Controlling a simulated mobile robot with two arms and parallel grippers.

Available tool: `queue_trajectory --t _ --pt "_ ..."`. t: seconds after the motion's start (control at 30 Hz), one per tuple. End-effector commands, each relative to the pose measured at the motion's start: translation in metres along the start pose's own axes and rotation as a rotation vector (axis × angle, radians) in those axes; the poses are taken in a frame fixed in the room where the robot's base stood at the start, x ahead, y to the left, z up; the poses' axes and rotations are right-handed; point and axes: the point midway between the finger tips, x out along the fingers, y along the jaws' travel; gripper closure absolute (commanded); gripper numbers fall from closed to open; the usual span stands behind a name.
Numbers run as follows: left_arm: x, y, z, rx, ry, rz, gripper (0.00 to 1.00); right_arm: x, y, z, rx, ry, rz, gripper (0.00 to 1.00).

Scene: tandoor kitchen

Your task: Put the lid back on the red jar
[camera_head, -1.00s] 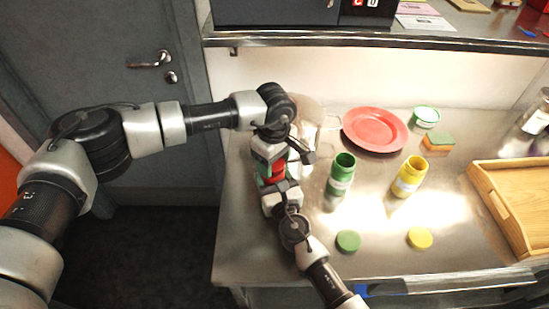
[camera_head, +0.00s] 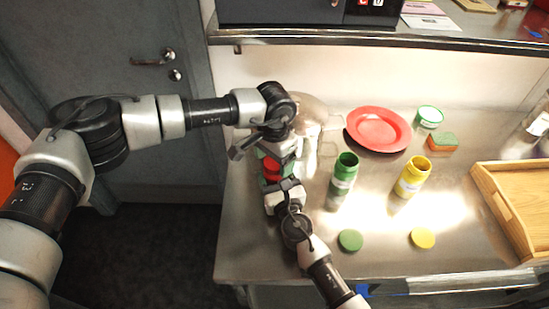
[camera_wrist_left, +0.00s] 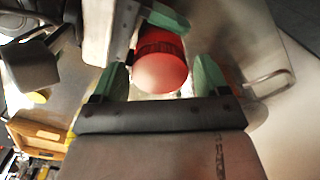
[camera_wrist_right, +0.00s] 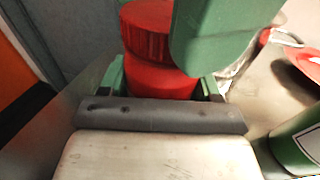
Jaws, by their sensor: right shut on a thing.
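The red jar (camera_head: 271,171) stands at the left end of the steel counter, mostly hidden by my grippers in the head view. Its red body shows in the right wrist view (camera_wrist_right: 160,82), with the ridged red lid (camera_wrist_right: 147,28) sitting on top of it. My right gripper (camera_head: 270,184) is shut on the jar body. My left gripper (camera_head: 272,154) is above the jar. In the left wrist view its green fingers (camera_wrist_left: 162,78) are apart, one on each side of the lid (camera_wrist_left: 161,72), with gaps visible. The lid's exact seating is hard to tell.
An open green jar (camera_head: 344,172) and an open yellow jar (camera_head: 412,178) stand to the right, with a green lid (camera_head: 350,240) and a yellow lid (camera_head: 423,238) in front. A shelf edge (camera_head: 400,39) overhangs the back.

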Motion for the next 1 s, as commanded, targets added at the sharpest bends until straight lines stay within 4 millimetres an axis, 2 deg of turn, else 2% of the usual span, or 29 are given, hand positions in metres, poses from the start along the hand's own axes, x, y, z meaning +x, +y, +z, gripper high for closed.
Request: queue_trajectory --t 0.03,0.1,0.33,0.47,0.57,0.8,1.0 --pt "0.000 0.000 0.000 -0.001 0.000 0.000 0.17 0.000 0.000 -0.001 0.000 0.001 0.000 1.00" --pt "0.000 0.000 0.000 -0.001 -0.001 0.000 0.10 0.000 0.000 -0.001 0.001 0.001 0.000 1.00" --pt "0.000 0.000 0.000 -0.001 -0.001 0.001 0.10 0.000 0.000 -0.001 0.001 0.001 0.000 1.00" --pt "-0.008 0.000 0.000 -0.002 0.001 0.001 0.10 0.000 0.000 -0.001 0.001 0.001 0.000 1.00" --pt "-0.023 0.000 0.000 0.000 0.001 0.000 0.10 0.000 0.000 -0.001 0.001 0.001 0.000 1.00" --pt "-0.075 0.000 0.000 -0.001 0.003 0.000 0.10 0.000 0.000 -0.001 0.001 0.001 0.000 1.00" --pt "-0.107 0.000 0.000 -0.002 0.001 0.000 0.10 0.000 0.000 -0.001 0.001 0.001 0.000 1.00"
